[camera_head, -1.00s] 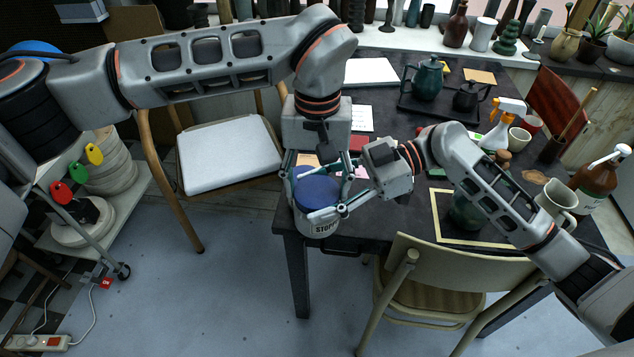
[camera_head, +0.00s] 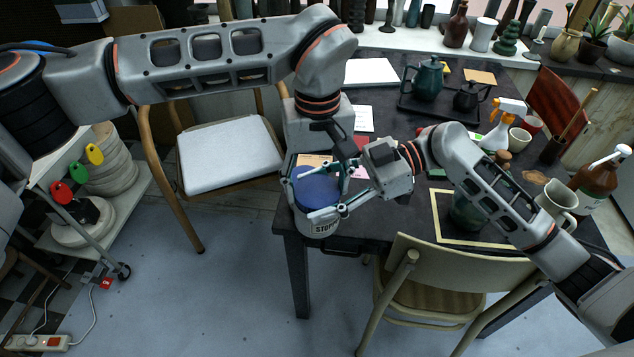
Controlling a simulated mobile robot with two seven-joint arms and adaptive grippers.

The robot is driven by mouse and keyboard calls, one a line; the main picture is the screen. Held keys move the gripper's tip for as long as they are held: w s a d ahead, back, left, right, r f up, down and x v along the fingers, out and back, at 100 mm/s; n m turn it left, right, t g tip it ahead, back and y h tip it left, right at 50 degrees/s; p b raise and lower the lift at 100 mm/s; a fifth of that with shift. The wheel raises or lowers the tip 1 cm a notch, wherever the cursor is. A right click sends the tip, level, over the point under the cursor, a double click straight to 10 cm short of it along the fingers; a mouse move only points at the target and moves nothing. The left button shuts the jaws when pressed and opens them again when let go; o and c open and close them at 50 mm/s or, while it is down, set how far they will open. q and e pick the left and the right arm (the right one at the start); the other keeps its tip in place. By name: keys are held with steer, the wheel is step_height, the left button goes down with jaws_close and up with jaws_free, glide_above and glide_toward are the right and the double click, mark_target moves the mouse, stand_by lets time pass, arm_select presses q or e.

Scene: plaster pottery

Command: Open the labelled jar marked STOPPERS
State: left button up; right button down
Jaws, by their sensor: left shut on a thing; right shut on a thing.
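The jar (camera_head: 322,228) is white with a dark label strip reading "STOPP…"; the rest of the word is hidden. It stands upright at the table's near left corner. Its blue lid (camera_head: 316,191) sits on top. My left gripper (camera_head: 317,181) comes down from above with its fingers on either side of the lid, shut on it. My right gripper (camera_head: 328,213) reaches in from the right, lower down, with its fingers around the jar's upper body, shut on it. I cannot make out a gap between lid and jar.
The dark table (camera_head: 400,220) holds a tray (camera_head: 440,108) with teapots, a spray bottle (camera_head: 503,122), mugs and a brown bottle (camera_head: 597,178). A chair (camera_head: 430,275) stands at its near side.

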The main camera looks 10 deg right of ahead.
arm_select(q)
steer(key=shift+s, duration=0.1)
steer(key=o, duration=1.2)
